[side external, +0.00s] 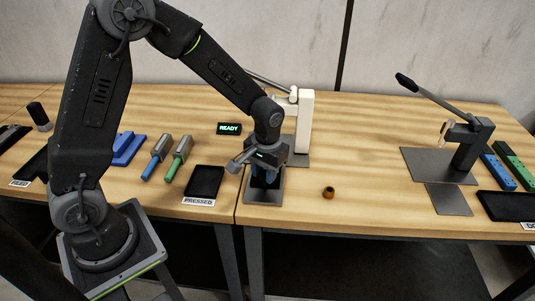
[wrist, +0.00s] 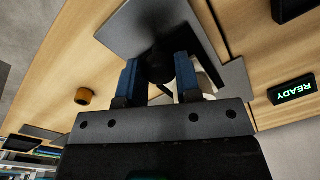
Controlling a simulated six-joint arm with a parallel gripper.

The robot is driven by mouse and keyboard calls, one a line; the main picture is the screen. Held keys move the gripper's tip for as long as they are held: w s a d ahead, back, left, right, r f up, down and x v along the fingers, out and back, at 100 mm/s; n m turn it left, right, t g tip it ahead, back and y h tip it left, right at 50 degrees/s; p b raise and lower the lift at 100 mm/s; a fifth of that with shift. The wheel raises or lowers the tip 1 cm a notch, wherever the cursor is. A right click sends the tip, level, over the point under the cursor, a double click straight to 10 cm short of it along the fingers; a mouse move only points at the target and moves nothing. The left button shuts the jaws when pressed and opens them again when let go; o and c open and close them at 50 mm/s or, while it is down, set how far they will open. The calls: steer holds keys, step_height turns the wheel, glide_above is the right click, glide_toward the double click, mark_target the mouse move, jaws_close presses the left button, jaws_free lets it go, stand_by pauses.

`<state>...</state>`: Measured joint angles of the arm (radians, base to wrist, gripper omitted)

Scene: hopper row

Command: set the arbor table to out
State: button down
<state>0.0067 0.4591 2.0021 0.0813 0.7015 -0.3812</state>
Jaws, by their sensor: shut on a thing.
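The cream arbor press (side external: 305,118) stands at the middle of the bench, partly behind my wrist. Its grey flat table plate (side external: 262,199) lies at its front, under my gripper, and shows in the wrist view (wrist: 128,30). My gripper (side external: 264,180) points down over this plate, with blue fingers. In the wrist view my gripper (wrist: 157,68) is shut on a dark upright piece (wrist: 158,60) on the plate, seemingly its knob. The fingers and shadow hide most of that piece, and my wrist hides part of the press.
A small brown bushing (side external: 328,192) lies right of the plate. A black tray (side external: 204,182) labelled PRESSED and green- and blue-handled tools (side external: 178,158) are to the left. A READY display (side external: 229,128) stands behind. Another lever press (side external: 468,145) is at right. Bench between presses is mostly clear.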

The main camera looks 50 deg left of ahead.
steer(key=shift+s+d, duration=1)
steer(key=shift+d, duration=0.05)
steer(key=c, duration=0.8)
jaws_free()
step_height(320, 180, up, 14)
steer(key=shift+d, duration=0.3)
steer(key=shift+w, duration=0.1)
steer(key=s+a+r+m+t, duration=0.1)
steer(key=s+r+t, duration=0.2)
steer(key=s, duration=0.5)
steer(key=s+a+r+m+t, duration=0.1)
steer(key=s+r+m+t, duration=0.1)
steer(key=s, duration=0.6)
steer(key=shift+s+r+m+t+h, duration=0.15)
steer(key=shift+r+m+t+h, duration=0.2)
steer(key=shift+r, duration=0.3)
